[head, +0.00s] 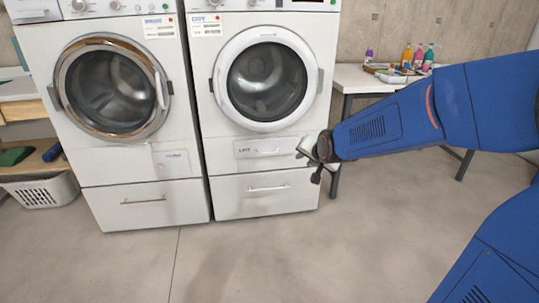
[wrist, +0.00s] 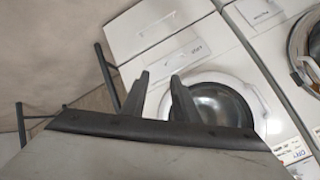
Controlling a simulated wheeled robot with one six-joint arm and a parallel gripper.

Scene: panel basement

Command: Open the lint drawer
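The lint drawer (head: 243,149) is a white panel with a small label and a slim handle, low on the front of the right-hand machine, under its round door. It looks flush with the front. In the wrist view the lint drawer (wrist: 192,52) appears turned round, beyond the fingertips. My gripper (head: 303,149) is at the right end of this panel in the head view, in front of the machine's right edge. In the wrist view my gripper (wrist: 159,77) has its two dark fingers apart with nothing between them. I cannot see it touching the handle.
A wider bottom drawer (head: 290,200) with a bar handle lies below. The left machine (head: 100,165) stands close beside. A table (head: 350,78) with several bottles stands right, its leg near my gripper. A white basket (head: 40,192) is far left. The floor in front is clear.

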